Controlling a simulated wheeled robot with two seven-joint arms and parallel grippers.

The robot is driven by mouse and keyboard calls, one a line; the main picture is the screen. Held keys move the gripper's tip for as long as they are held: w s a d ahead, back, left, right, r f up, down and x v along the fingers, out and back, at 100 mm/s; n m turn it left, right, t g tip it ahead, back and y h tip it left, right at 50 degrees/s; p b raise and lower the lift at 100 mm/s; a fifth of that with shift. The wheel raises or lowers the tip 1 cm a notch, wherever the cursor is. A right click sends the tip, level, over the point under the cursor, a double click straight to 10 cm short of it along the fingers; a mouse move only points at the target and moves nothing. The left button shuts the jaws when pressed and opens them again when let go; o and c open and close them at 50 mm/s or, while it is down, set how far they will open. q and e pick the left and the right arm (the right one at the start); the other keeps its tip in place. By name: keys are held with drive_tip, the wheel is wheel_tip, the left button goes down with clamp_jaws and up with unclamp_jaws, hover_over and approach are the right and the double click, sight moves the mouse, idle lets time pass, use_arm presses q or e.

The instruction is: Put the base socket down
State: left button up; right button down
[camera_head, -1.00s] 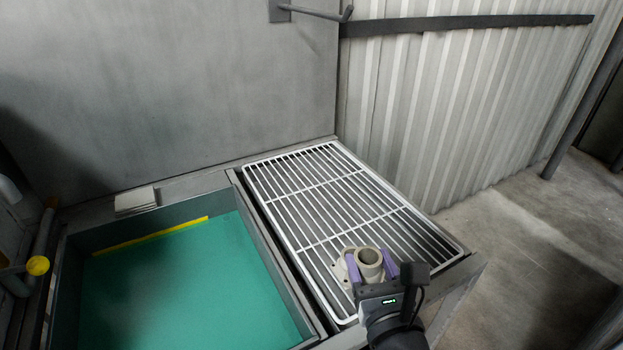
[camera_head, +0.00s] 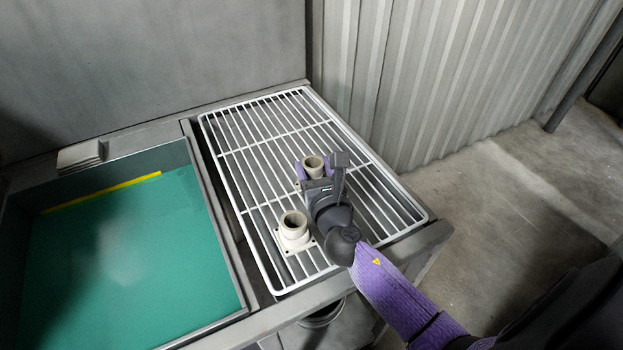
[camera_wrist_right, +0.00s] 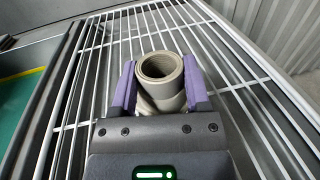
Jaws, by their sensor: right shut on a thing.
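A beige base socket (camera_head: 314,165) with a round open tube is held between the purple fingers of my right gripper (camera_head: 316,170). It is over the middle of the white wire rack (camera_head: 262,143). In the right wrist view the socket (camera_wrist_right: 161,78) sits between both fingers of the gripper (camera_wrist_right: 160,88), its open end facing the camera. Its lower part is mostly hidden, and I cannot tell whether it touches the wires. A second beige socket (camera_head: 293,229) with a square flange stands on the rack, nearer the front left. My left gripper is not in view.
A tray with a green floor (camera_head: 130,262) and grey walls lies left of the rack. A grey wall stands behind and a corrugated panel (camera_head: 440,75) at the right. Much of the rack's back part is bare.

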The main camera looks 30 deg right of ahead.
drive_tip(key=shift+f, duration=0.4)
drive_tip(key=shift+c, duration=1.7)
unclamp_jaws()
